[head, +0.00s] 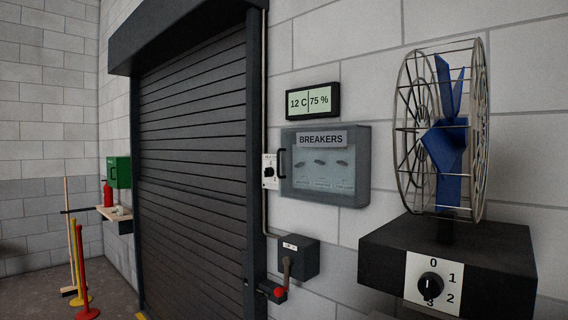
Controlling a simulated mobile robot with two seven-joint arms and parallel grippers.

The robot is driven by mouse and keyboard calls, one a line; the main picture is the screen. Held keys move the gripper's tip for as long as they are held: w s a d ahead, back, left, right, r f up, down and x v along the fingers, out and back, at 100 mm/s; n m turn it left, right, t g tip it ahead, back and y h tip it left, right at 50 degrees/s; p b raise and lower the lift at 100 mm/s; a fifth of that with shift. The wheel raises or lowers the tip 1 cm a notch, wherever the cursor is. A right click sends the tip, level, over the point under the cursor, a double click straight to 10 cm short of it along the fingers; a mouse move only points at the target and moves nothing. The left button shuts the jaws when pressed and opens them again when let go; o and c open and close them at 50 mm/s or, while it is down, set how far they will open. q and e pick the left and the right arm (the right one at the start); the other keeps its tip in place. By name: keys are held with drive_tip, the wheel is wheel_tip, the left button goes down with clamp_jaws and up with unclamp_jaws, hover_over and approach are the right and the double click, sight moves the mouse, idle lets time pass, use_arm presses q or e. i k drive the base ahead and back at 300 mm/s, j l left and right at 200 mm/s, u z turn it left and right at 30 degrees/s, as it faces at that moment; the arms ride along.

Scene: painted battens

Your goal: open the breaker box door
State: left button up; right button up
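The breaker box (364,165) is on the block wall, right of the dark roller shutter. Its see-through door (325,192) looks shut, with a "BREAKERS" label (321,139) near the top. Several dark switches show dimly through the door. A dark handle (282,163) runs upright at the door's left side. Neither of my grippers is in the head view.
A blue-bladed fan (449,150) on a black stand (384,247) juts out at the right. A lever box (299,259) with a red-knobbed lever sits below the breaker box. Red and yellow posts (82,270) stand at the far left.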

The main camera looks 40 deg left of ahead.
sight(338, 137)
drive_tip(key=i+j, duration=0.1)
drive_tip(key=j, duration=0.35)
drive_tip(key=i+j+z, duration=0.15)
drive_tip(key=j, duration=0.3)
drive_tip(key=i+j, duration=0.1)
drive_tip(key=j, duration=0.4)
drive_tip(key=j+z, duration=0.1)
drive_tip(key=j, duration=0.35)
drive_tip(key=i+j, duration=0.1)
drive_tip(key=j, duration=0.35)
drive_tip(key=i+j, duration=0.1)
drive_tip(key=j, duration=0.35)
drive_tip(key=i+j, duration=0.1)
drive_tip(key=j, duration=0.3)
drive_tip(key=i+j, duration=0.1)
drive_tip(key=j, duration=0.35)
